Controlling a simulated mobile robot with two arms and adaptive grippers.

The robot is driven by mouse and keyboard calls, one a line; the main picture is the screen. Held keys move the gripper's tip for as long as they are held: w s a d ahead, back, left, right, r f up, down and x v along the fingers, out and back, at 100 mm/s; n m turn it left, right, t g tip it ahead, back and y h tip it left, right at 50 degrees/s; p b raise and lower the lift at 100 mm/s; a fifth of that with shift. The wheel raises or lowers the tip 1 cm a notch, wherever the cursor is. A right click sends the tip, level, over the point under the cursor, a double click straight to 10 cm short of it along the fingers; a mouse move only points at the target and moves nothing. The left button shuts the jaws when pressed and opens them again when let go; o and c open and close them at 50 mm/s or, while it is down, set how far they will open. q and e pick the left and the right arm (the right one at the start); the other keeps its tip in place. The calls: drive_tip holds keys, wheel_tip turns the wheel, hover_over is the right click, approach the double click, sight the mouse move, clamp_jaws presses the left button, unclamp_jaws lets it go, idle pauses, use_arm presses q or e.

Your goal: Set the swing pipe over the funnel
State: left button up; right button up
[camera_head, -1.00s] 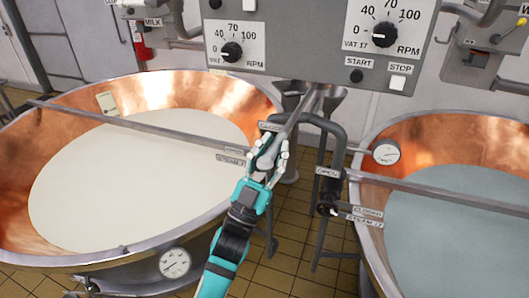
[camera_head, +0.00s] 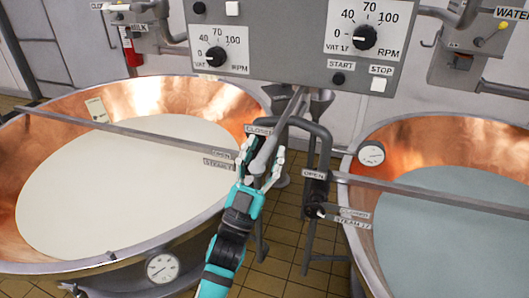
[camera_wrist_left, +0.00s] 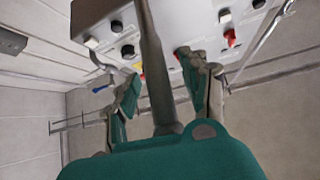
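In the left wrist view the pipe (camera_wrist_left: 153,70) runs between the two spread fingers (camera_wrist_left: 158,82), with a gap visible on both sides, so the gripper is open. A grey funnel-shaped part (camera_head: 320,99) shows behind the pipe, below the panel; its lower part is hidden. My right gripper is not in view.
A copper vat of white liquid (camera_head: 105,190) stands left, another with grey-blue liquid (camera_head: 450,205) right. Bent steam pipes with a valve handle (camera_head: 318,210) stand close right of my gripper. The control panel (camera_head: 290,45) hangs above. Tiled floor shows between the vats.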

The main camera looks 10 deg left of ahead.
use_arm(q)
drive_tip(key=shift+s, duration=0.1)
drive_tip(key=v, duration=1.2)
